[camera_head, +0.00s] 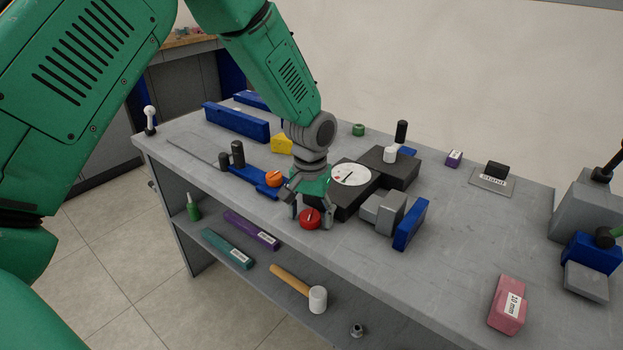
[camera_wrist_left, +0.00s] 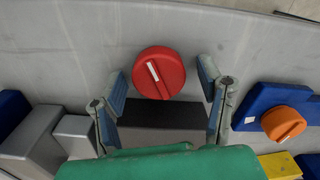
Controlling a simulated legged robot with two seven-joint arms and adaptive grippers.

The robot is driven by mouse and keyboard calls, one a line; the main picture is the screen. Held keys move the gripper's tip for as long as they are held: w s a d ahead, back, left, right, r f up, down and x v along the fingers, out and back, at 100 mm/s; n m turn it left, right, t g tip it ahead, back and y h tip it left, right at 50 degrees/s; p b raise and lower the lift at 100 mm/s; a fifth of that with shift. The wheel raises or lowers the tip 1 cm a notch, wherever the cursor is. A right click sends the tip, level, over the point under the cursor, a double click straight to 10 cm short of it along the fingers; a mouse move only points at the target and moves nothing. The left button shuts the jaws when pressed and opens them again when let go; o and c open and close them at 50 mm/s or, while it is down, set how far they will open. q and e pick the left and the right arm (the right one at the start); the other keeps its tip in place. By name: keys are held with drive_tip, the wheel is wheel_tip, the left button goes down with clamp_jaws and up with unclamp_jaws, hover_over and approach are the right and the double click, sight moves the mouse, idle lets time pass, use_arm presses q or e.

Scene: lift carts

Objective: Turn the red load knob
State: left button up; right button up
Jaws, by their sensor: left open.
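The red load knob (camera_head: 310,218) is a round red dial at the front of a black device with a white dial gauge (camera_head: 350,174), near the bench's front edge. In the left wrist view the knob (camera_wrist_left: 158,73) shows a white pointer mark, tilted slightly from the picture's vertical. My left gripper (camera_head: 312,217) is open above the knob, and in the wrist view its two fingers (camera_wrist_left: 163,88) stand on either side of it with gaps. Contact with the knob is not visible. My right gripper is not in view.
An orange knob (camera_head: 273,179) on a blue base (camera_head: 246,175) sits just left of the gripper. Grey blocks and a blue plate (camera_head: 410,224) stand to its right. A pink block (camera_head: 507,304) lies at the right front. A lower shelf holds a mallet (camera_head: 317,299).

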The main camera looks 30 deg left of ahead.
sight(311, 213)
use_arm(q)
wheel_tip(311, 213, up, 14)
drive_tip(key=p, duration=0.2)
drive_tip(key=shift+f, duration=0.15)
idle(0.5)
